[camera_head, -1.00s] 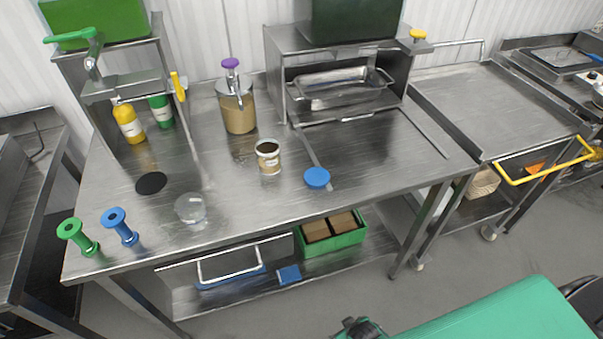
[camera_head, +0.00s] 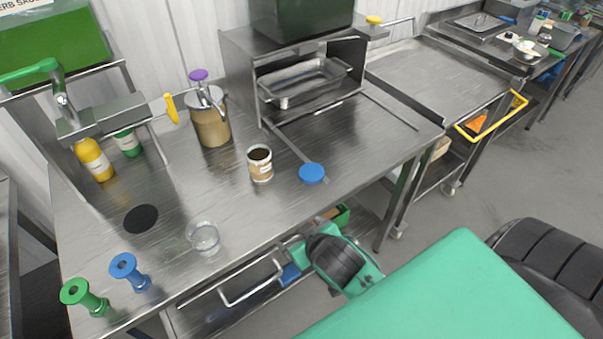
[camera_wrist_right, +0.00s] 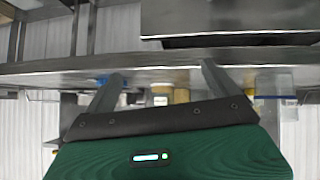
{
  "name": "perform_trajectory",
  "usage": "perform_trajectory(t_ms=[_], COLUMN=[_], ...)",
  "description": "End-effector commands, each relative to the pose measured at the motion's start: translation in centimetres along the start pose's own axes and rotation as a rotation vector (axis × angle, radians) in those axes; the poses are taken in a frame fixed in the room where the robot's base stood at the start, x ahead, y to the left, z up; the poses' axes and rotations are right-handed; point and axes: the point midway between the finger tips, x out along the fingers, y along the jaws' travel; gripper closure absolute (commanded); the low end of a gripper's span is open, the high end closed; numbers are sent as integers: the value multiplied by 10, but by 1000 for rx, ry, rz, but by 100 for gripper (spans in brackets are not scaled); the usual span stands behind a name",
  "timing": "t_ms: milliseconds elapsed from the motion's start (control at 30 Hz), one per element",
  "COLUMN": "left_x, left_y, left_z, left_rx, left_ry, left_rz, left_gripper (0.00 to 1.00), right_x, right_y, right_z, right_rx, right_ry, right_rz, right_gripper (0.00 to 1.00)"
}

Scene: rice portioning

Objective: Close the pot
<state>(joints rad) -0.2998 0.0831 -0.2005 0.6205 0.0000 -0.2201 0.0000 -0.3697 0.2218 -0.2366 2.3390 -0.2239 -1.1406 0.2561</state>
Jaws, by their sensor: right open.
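A small pot (camera_head: 259,163) with a pale label and an open top stands upright on the steel table. A round blue lid (camera_head: 311,173) lies flat on the table to its right, apart from it. My right gripper (camera_head: 285,250) is low at the table's front edge, in front of the pot and lid, partly hidden by its own arm. In the right wrist view its two fingers (camera_wrist_right: 160,85) are spread with nothing held between them. That view looks upside down; a blue patch (camera_wrist_right: 103,79) there looks like the lid. My left gripper is not in view.
A pump dispenser (camera_head: 211,125) stands behind the pot. A clear container (camera_head: 203,237), a black disc (camera_head: 141,218), and blue (camera_head: 129,272) and green (camera_head: 83,296) spool-shaped pieces are to the left. A steel shelf with a tray (camera_head: 303,82) stands behind. The table around the lid is clear.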

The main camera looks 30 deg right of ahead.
Motion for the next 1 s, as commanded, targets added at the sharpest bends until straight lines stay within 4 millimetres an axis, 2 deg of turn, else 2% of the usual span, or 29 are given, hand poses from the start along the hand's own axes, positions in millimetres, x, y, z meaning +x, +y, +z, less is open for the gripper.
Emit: perform_trajectory(t_ms=[33,267,367,500,700,833,1000], left_x=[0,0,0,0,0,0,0], left_y=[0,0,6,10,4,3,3], left_z=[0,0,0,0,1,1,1], left_rx=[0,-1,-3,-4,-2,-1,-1], left_ry=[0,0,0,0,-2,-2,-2], left_rz=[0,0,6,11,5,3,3], left_gripper=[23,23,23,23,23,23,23], right_x=[1,8,6,-5,-34,-54,-71], right_y=[1,-4,-9,-25,-61,-88,-123], right_z=[-19,-86,-122,-180,-245,-269,-278], right_rx=[-1,-4,-16,-58,-178,-297,-501], right_ry=[64,318,461,703,1019,1173,1288], right_rz=[6,9,-9,-70,-236,-380,-594], right_gripper=[9,9,9,9,9,9,9])
